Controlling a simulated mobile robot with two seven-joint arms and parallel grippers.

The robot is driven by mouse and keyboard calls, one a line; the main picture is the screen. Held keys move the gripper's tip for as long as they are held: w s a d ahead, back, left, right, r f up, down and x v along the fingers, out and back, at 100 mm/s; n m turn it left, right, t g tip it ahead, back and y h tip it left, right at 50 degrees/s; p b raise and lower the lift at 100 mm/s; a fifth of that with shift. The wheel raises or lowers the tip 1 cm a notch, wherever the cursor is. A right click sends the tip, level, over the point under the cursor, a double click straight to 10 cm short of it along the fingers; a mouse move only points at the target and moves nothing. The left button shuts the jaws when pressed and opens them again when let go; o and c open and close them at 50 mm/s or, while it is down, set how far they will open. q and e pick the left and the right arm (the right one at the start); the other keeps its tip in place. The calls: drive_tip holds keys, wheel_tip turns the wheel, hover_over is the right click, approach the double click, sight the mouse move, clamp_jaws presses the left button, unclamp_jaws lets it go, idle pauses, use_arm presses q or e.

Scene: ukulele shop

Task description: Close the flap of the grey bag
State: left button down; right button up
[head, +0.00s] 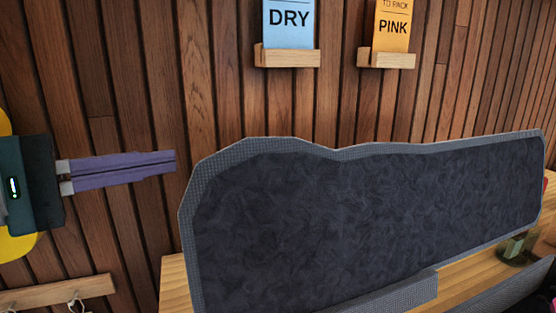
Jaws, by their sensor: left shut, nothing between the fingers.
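The grey bag's flap (360,220) stands raised and open, its dark plush lining facing me and a lighter grey woven edge around it. Part of the bag's lower body (390,296) shows at the bottom edge; the rest is cut off. My left gripper (174,162) has purple fingers that are shut with nothing between them. It is at the left, in front of the wall and a little left of the flap's left end, apart from it in the picture. My right gripper is not clearly in view.
The bag rests on a wooden table (174,284). A small greenish glass-like object (515,247) is at the right. A peg rail (58,291) is low left.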

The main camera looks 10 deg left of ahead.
sight(234, 156)
use_arm(q)
drive_tip(key=r+p+x, duration=0.1)
drive_tip(key=p+x, duration=0.1)
drive_tip(key=x, duration=0.8)
drive_tip(key=shift+s+d+f+p, duration=0.1)
drive_tip(key=shift+s+d+p, duration=0.25)
drive_tip(key=shift+s, duration=0.3)
drive_tip(key=shift+s+d+r+p, duration=0.1)
drive_tip(key=shift+s+d+p, duration=0.25)
drive_tip(key=shift+s, duration=0.25)
drive_tip(key=shift+s+d+f+p, duration=0.1)
drive_tip(key=shift+s+d+p, duration=0.25)
drive_tip(key=shift+s, duration=0.3)
drive_tip(key=shift+a, duration=0.1)
